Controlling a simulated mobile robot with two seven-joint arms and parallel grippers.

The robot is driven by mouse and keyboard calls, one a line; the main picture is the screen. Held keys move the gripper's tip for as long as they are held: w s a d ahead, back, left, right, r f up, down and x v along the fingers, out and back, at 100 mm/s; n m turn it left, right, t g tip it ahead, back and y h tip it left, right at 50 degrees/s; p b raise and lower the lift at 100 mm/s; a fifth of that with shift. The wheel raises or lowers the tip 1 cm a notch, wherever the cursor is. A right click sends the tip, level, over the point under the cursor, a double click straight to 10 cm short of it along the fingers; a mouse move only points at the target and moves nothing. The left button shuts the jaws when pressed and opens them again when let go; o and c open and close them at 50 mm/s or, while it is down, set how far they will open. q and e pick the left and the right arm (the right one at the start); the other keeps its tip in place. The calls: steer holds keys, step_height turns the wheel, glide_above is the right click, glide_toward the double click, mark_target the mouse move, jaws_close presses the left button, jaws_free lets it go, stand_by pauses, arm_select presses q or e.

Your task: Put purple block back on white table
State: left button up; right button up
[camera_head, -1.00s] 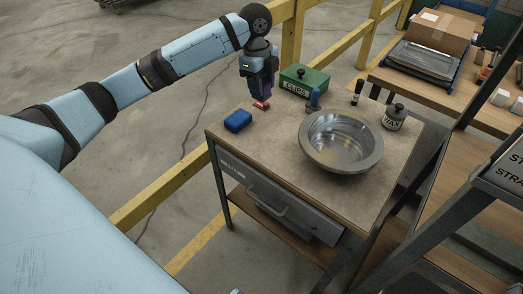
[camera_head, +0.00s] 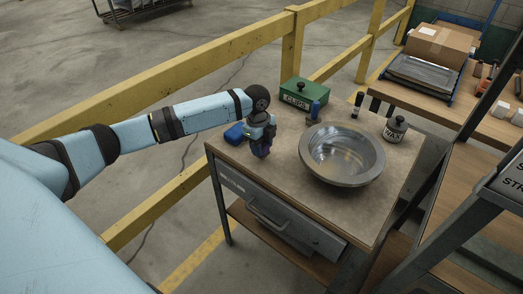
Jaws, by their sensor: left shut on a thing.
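My left gripper (camera_head: 261,153) is low over the near-left part of the worktable, pointing down. It is shut on a small dark bluish-purple block, mostly hidden by the fingers; I cannot tell whether it touches the top. The worktable (camera_head: 270,185) has a beige-brown top and a grey drawer; no clearly white table shows. My right gripper is out of view.
A blue block (camera_head: 233,134) lies just left of my gripper, partly hidden by the arm. A metal bowl (camera_head: 341,157) stands to the right. A green clips box (camera_head: 302,94), a small blue item (camera_head: 314,109), a black marker (camera_head: 357,103) and a wax jar (camera_head: 395,129) stand behind.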

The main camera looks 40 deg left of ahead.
arm_select(q)
step_height(320, 180, down, 2)
steer(key=shift+f, duration=0.1)
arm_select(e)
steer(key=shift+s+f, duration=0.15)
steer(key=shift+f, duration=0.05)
arm_select(q)
steer(key=o, duration=0.9)
steer(key=shift+f, duration=0.1)
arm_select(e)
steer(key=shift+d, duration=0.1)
arm_select(q)
steer(key=shift+r, duration=0.45)
steer(key=r, duration=0.3)
steer(key=a+r, duration=0.1)
steer(key=r, duration=0.3)
steer(key=r+p, duration=0.1)
steer(key=r, duration=0.3)
steer(key=shift+w+a+r, duration=0.1)
steer(key=shift+a+r, duration=0.05)
steer(key=shift+r, duration=0.05)
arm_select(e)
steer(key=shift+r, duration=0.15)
